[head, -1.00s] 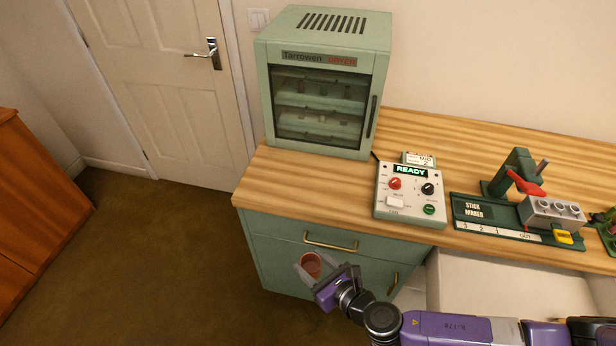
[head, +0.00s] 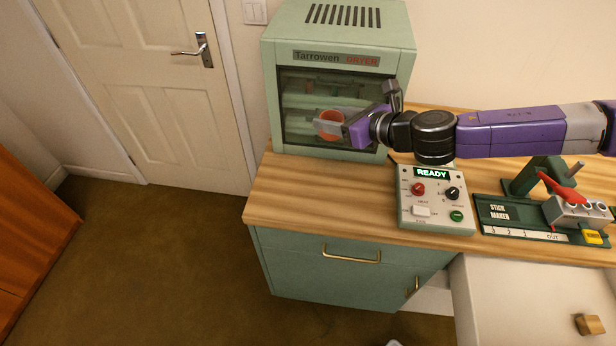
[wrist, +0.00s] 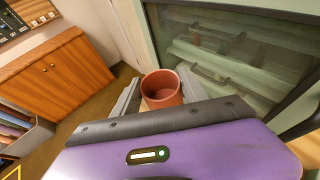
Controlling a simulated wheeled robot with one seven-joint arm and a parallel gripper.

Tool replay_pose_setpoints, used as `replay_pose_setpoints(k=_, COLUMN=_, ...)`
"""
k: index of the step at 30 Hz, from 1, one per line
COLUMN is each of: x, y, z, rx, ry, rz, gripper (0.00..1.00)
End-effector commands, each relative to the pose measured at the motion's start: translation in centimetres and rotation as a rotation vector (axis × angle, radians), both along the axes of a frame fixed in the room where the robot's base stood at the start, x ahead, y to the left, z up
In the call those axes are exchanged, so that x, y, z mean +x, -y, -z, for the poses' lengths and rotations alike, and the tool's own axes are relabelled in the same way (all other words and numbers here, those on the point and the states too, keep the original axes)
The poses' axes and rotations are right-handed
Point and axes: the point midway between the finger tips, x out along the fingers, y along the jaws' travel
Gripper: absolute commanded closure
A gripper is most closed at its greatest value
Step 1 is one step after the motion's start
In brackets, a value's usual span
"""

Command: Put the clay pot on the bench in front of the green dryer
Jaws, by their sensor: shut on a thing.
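The clay pot (head: 331,123) is a small terracotta cup, held between the fingers of my gripper (head: 329,126). In the head view it overlaps the front of the green dryer (head: 334,26), above the wooden bench (head: 310,195). In the wrist view the pot (wrist: 161,90) is upright, its open mouth showing and looking empty, between the grey fingers (wrist: 160,92). The dryer's glass door (wrist: 220,60) fills the right of that view and is shut. The exact gap between pot and door cannot be told.
A control box reading READY (head: 436,198) stands on the bench right of the dryer's front. A green stick maker (head: 520,215) is farther right. The bench top before the dryer is clear. A wooden cabinet (wrist: 60,70) stands away at left.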

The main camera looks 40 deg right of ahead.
Motion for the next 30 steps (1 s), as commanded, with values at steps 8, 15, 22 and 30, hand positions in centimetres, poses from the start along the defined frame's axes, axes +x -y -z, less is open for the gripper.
replay_pose_setpoints(k=8, x=0.0, y=0.1, z=3.5, rx=0.007, ry=0.0, rz=0.005, gripper=0.96)
replay_pose_setpoints(k=15, x=0.0, y=0.0, z=9.1, rx=0.007, ry=-0.001, rz=0.005, gripper=0.96)
replay_pose_setpoints(k=22, x=0.0, y=0.1, z=14.0, rx=0.004, ry=0.0, rz=0.006, gripper=0.96)
replay_pose_setpoints(k=30, x=0.0, y=0.1, z=16.4, rx=0.001, ry=0.0, rz=0.003, gripper=0.96)
